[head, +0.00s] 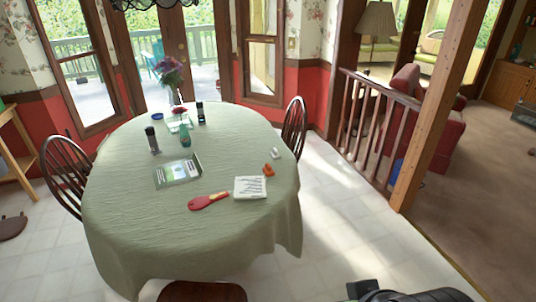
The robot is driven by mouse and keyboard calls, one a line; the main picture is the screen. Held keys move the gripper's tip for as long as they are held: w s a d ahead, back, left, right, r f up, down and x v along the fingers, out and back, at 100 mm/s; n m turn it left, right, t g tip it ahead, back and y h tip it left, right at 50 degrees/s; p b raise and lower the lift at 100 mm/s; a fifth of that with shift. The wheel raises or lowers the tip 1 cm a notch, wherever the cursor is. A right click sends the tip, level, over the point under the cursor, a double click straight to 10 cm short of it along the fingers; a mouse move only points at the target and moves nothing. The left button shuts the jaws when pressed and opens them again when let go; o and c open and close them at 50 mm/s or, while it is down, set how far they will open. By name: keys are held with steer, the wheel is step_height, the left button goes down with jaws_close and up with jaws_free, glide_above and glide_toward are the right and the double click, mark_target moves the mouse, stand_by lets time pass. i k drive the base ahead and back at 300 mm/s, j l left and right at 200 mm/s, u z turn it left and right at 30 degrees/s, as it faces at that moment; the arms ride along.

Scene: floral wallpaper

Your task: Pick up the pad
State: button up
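A flat white square item with dark marks (250,187), which looks like the pad, lies near the right front edge of the round table with the green cloth (130,240). A second flat item, a grey-green card or booklet (178,174) with a raised edge, lies left of it. A dark part of my arm or gripper (405,296) shows at the bottom edge, right of the table and well apart from the items. The fingertips cannot be made out, so I cannot tell whether it is open or shut.
A red brush-like item (208,201) lies just left of the white item; a small orange object (268,170) lies behind it. Bottles and a flower vase (178,98) stand farther back. Chairs flank the table. A railing (375,130) and post stand right. Floor is clear between.

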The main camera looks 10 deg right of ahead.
mark_target(275, 155)
steer(key=i+l+u, duration=0.3)
steer(key=l, duration=0.15)
steer(key=i+l+u, duration=0.15)
steer(key=l+u, duration=0.2)
steer(key=l, duration=0.15)
steer(key=i+l+u, duration=0.15)
steer(key=l+u, duration=0.15)
steer(key=l, duration=0.25)
steer(key=i+l+u, duration=0.1)
steer(key=l+u, duration=0.25)
steer(key=l, duration=0.2)
steer(key=l+u, duration=0.3)
steer(key=l, duration=0.3)
steer(key=i+l+u, duration=0.25)
steer(key=l+u, duration=0.25)
steer(key=l, duration=0.3)
steer(key=i+l+u, duration=0.15)
steer(key=l+u, duration=0.3)
steer(key=l, duration=0.4)
steer(key=l+u, duration=0.5)
steer(key=l, duration=0.35)
steer(key=l+u, duration=0.3)
steer(key=l, duration=0.25)
